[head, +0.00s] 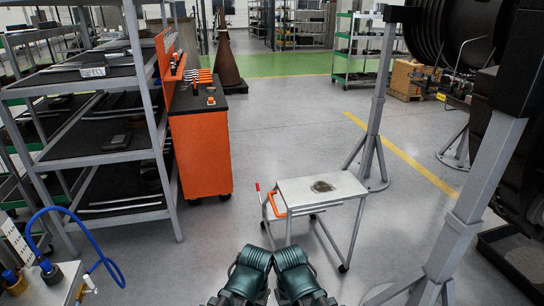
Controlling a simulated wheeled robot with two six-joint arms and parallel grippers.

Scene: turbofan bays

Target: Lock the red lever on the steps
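The steps (335,188) stand on the floor ahead of me, a small grey wheeled frame with a flat top plate that has a dark patch on it. A thin upright lever with a red tip (258,187) is at the left side of the steps. An orange bar (276,206) sits beside it at the left edge of the plate. The lever is small here, and its lower end is hard to make out. Two dark teal parts of my arms show at the bottom middle, short of the steps. Neither gripper's fingers can be seen.
A grey shelf rack (110,145) and an orange tool cabinet (201,153) stand to the left. A grey stand post (372,125) rises behind the steps, and a thicker post (462,210) stands to the right. The floor (275,140) between the cabinet and steps is clear.

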